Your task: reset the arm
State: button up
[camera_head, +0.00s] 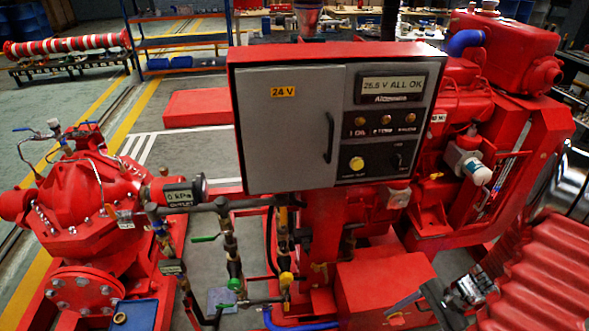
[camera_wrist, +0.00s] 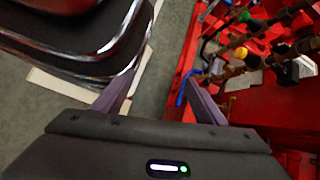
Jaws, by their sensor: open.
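My gripper (camera_wrist: 160,100) shows in the wrist view with its two dark fingers spread wide apart. Nothing is held between them; grey floor and a red frame edge lie behind the gap. In the head view, part of my arm is at the lower right, with grey finger-like parts beside a red box (camera_head: 385,292) low on the pumpset. I cannot tell from this view whether they touch it. The control panel (camera_head: 285,130) stands upright in the middle, its grey door closed, its display reading 25.5 V ALL OK.
The red pump (camera_head: 80,195) is at the left. Pipework with green and yellow valve handles (camera_head: 235,284) stands below the panel and at the upper right of the wrist view. The red engine (camera_head: 465,100) is behind right. A blue tray (camera_head: 135,315) sits front left.

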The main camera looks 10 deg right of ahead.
jog(key=a+r+n+t+h, duration=0.1)
jog(key=a+r+n, duration=0.4)
jog(key=r, duration=0.5)
jog(key=a+r+n+t+h, duration=0.2)
jog(key=a+r+n+h, duration=0.2)
jog(key=r, duration=0.7)
jog(key=s+a+r+n+t+h, duration=0.1)
jog(key=a+r+n+t+h, duration=0.1)
jog(key=a+r+n, duration=0.3)
jog(key=a+r, duration=0.3)
jog(key=r, duration=0.2)
jog(key=shift+r+n+h, duration=0.3)
jog(key=shift+r+h, duration=0.05)
jog(key=shift+h, duration=0.05)
jog(key=shift+c, duration=0.6)
dwell(0.8)
